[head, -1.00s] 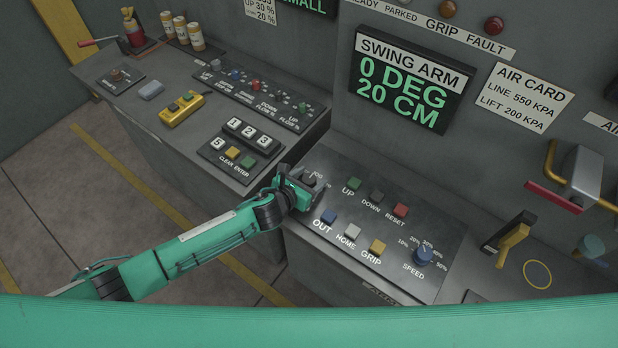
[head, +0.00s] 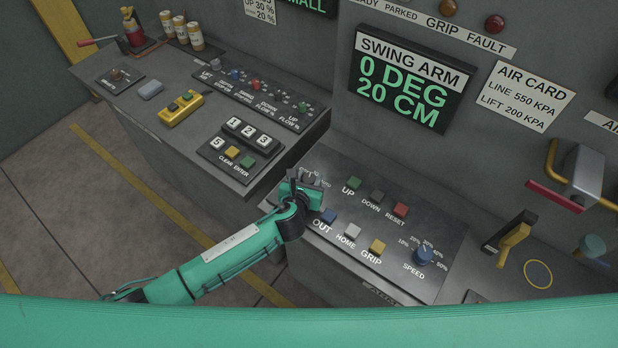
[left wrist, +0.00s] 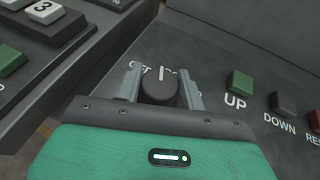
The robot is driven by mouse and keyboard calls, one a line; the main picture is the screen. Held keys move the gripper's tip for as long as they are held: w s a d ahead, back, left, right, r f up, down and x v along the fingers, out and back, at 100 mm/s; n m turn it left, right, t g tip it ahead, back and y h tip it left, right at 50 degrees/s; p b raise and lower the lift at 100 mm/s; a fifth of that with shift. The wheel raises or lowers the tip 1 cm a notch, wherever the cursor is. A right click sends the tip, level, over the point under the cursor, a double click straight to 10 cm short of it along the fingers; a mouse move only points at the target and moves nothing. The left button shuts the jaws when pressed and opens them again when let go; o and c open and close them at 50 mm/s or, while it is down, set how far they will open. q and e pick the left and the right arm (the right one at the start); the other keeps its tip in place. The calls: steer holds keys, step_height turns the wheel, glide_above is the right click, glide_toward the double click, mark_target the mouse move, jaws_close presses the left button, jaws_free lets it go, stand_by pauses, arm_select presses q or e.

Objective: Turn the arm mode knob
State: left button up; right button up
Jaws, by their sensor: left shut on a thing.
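The arm mode knob (left wrist: 159,88) is a dark round knob with a white pointer line, seen in the left wrist view. Its line points up in that view, and its labels are partly hidden, with part of a word readable beside it. My left gripper (left wrist: 164,88) has a finger on each side of the knob and is shut on it. In the head view my left gripper (head: 305,184) covers most of the knob, at the upper left of the swing arm panel (head: 325,258). My right gripper is not in view.
Close to the knob are a green UP button (head: 354,182), a DOWN button (head: 377,196) and a red RESET button (head: 400,209). A blue OUT button (head: 329,215) sits near my gripper. A blue SPEED knob (head: 423,256) is farther right. The keypad console (head: 215,170) stands left.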

arm_select(q)
steer(key=n+y, duration=0.5)
steer(key=shift+y, duration=0.7)
steer(key=o, duration=1)
steer(key=shift+c, duration=0.2)
steer(key=shift+s+d+r, duration=0.1)
steer(key=shift+s+r, duration=0.05)
steer(key=shift+s, duration=0.45)
steer(key=b+v, duration=0.2)
steer(key=v, duration=1)
steer(key=shift+s+b, duration=0.35)
steer(key=shift+b, duration=0.05)
